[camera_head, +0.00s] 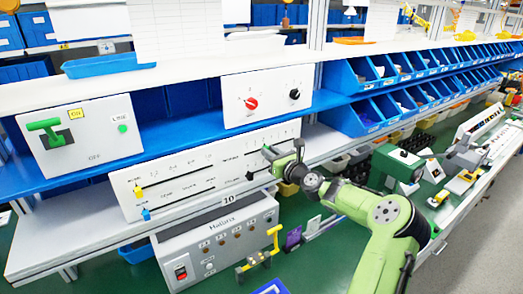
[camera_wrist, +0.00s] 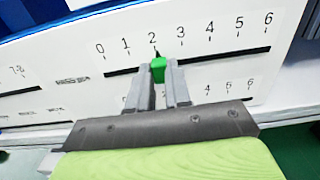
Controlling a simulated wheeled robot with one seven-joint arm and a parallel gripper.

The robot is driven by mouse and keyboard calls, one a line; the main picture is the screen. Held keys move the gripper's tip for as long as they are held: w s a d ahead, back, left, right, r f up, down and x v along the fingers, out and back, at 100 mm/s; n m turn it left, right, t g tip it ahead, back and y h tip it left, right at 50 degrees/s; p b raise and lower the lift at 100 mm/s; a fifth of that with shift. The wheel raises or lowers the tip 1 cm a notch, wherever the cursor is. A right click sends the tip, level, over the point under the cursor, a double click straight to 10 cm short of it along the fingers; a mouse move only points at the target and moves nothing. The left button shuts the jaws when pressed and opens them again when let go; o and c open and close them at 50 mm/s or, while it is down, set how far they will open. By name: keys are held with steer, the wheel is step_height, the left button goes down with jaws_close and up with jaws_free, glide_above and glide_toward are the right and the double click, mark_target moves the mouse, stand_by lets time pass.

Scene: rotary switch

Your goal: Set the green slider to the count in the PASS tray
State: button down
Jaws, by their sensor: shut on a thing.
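The green slider (camera_wrist: 158,70) is a small green knob on a dark slot in a white panel. In the wrist view its black pointer is at about the 2 mark of a scale running from 0 to 6. My gripper (camera_wrist: 159,76) is shut on the knob, with one grey finger on each side. In the head view my gripper (camera_head: 275,156) reaches the right part of the slider panel (camera_head: 200,183), and the knob is mostly lost beside the fingers. I cannot make out a tray labelled PASS in either view.
The panel also bears a yellow slider (camera_head: 138,191), a blue slider (camera_head: 146,214) and a black knob (camera_head: 250,176). Above it are a box with a red dial (camera_head: 251,103) and a green-handled switch box (camera_head: 80,133). A grey Halyra unit (camera_head: 215,240) stands below. Blue bins (camera_head: 365,115) line the right.

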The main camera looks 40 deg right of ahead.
steer(key=shift+a, duration=0.15)
steer(key=c, duration=1)
jaws_free()
steer(key=shift+c, duration=0.2)
steer(key=s+b, duration=0.1)
steer(key=s, duration=1.4)
steer(key=shift+s+a+b, duration=0.3)
steer(key=shift+s+a, duration=0.05)
steer(key=shift+a, duration=0.1)
